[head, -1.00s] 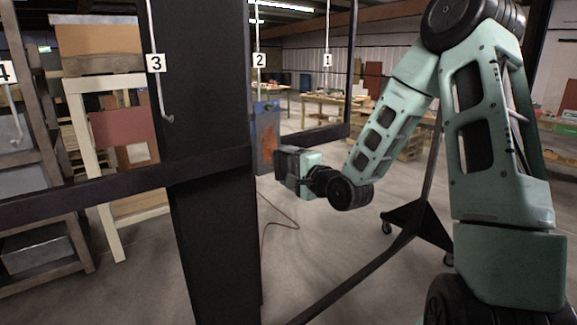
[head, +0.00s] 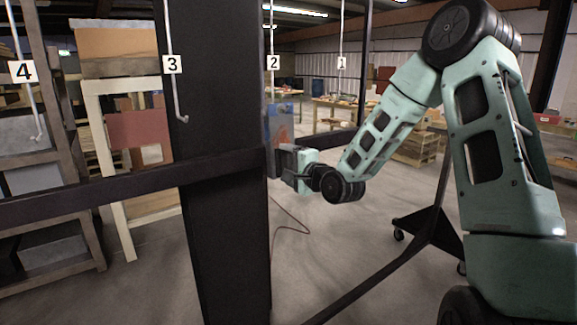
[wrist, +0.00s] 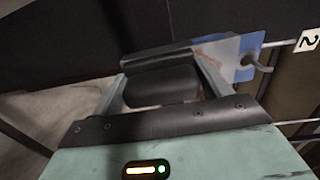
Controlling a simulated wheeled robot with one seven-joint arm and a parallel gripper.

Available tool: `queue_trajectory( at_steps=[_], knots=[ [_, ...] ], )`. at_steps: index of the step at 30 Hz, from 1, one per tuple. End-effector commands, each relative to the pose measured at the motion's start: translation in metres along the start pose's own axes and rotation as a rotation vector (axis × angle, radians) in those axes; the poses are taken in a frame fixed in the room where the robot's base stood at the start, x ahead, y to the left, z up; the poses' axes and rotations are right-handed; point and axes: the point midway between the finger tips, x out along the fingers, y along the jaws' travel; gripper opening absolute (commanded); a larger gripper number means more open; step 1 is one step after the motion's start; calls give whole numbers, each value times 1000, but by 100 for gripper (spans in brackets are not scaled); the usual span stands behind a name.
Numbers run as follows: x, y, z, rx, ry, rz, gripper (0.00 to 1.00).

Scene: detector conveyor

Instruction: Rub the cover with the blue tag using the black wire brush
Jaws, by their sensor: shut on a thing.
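My gripper (head: 279,161) is beside the right edge of a wide black post in the head view. In the wrist view its fingers close on a dark block, the black wire brush (wrist: 160,86); the bristles are not clear. Just beyond is a panel, blue with an orange-red patch (head: 283,120), hanging by hook 2. In the wrist view, a grey plate with a reddish smear (wrist: 214,55) and a blue piece (wrist: 250,48) hang by a hook near label 2. I cannot tell whether the brush touches the plate.
The black post (head: 222,230) and a dark horizontal rail (head: 90,187) stand close on the left. Empty hook 3 (head: 181,112) and hook 4 (head: 36,125) hang there. A wooden shelf is at far left. A wheeled stand foot (head: 425,225) is at right. Floor is open behind.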

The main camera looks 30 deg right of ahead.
Motion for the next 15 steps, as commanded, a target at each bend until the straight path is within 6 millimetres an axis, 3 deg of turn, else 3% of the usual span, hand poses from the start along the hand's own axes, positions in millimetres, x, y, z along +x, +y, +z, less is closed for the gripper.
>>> queue_trajectory(
  at_steps=[15],
  knots=[
    [4, 0, 0, 0, 0, -1, 59]
  ],
)
